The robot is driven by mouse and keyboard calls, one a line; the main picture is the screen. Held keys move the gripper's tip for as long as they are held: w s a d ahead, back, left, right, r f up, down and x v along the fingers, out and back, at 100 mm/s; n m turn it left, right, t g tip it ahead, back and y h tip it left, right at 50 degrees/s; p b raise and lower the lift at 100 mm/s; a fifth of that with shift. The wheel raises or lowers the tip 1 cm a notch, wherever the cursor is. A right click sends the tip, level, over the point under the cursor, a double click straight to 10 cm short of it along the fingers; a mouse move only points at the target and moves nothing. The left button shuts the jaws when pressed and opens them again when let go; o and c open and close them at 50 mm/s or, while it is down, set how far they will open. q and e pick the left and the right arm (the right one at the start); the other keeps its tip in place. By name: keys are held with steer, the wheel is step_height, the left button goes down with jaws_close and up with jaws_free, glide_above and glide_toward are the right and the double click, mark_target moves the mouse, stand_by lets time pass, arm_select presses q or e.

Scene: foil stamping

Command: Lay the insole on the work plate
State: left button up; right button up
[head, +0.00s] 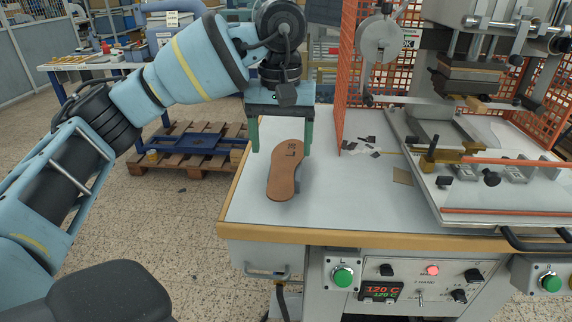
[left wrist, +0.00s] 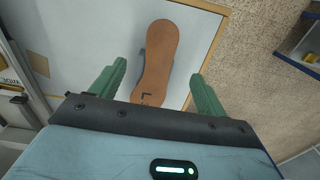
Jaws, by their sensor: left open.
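A brown insole (head: 287,170) marked with an L lies at the left part of the white table, its heel toward the front edge. A grey shape, perhaps shadow or a support, shows beside its middle. My left gripper (head: 281,150), with green fingers, is open and points down over the insole's marked end. In the left wrist view the insole (left wrist: 157,60) runs between the two spread fingers, apart from both. The press bed (head: 465,198) is at the right; I cannot tell which part of it is the work plate. My right gripper is not in view.
The press head (head: 468,75) hangs over the bed. An orange mesh guard (head: 347,70) stands between the left gripper and the press. Small dark scraps (head: 365,147) lie by the bed. A control panel (head: 400,285) is below the table edge. Table around the insole is clear.

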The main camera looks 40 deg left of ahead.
mark_target(281, 182)
arm_select(q)
step_height(281, 182, down, 2)
steer(key=shift+f, duration=0.15)
steer(key=shift+w+a+f, duration=0.1)
steer(key=shift+f, duration=1.1)
steer(key=shift+w+a+f, duration=0.1)
steer(key=shift+f, duration=1.25)
steer(key=shift+d+f, duration=0.1)
steer(key=shift+f, duration=0.15)
steer(key=shift+c, duration=0.3)
steer(key=c, duration=1.1)
steer(key=shift+r, duration=0.2)
